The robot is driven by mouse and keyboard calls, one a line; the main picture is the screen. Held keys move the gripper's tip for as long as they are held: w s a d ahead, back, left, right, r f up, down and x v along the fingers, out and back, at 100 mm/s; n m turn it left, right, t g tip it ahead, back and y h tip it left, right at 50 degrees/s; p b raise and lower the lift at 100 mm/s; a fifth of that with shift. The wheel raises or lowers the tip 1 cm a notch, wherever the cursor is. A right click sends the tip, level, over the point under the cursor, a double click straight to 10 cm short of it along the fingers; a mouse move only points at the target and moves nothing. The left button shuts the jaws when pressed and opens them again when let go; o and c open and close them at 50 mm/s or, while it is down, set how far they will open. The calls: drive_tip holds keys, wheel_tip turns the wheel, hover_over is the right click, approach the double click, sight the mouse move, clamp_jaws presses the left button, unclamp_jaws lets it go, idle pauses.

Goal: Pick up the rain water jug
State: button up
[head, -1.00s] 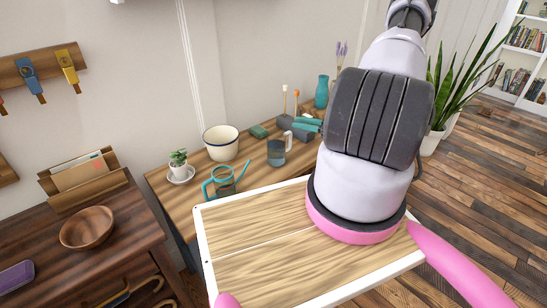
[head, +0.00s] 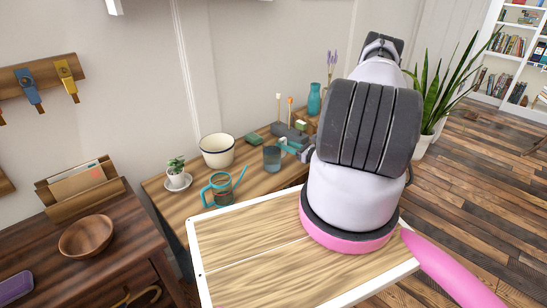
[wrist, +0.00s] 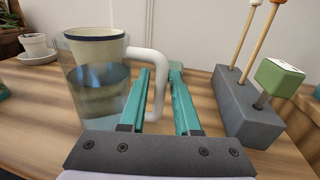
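The rain water jug (head: 272,160) is a clear, bluish vessel with water in it and a white handle, upright on the wooden table. In the wrist view the jug (wrist: 95,95) fills the left side and its handle (wrist: 157,75) points right. My gripper (head: 291,146) has teal fingers and is close beside the jug on the handle side. In the wrist view my gripper (wrist: 160,85) is open, with the upright part of the handle between its fingers. A gap shows between handle and right finger; contact with the left finger is unclear.
A grey block (wrist: 243,108) with wooden sticks stands right of the fingers. A cream pot (head: 217,152), a teal watering can (head: 221,190) and a potted plant (head: 177,176) stand left of the jug. A teal vase (head: 314,99) is behind.

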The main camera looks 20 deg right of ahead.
drive_tip(key=shift+x, duration=1.45)
drive_tip(key=shift+f, duration=0.1)
clamp_jaws()
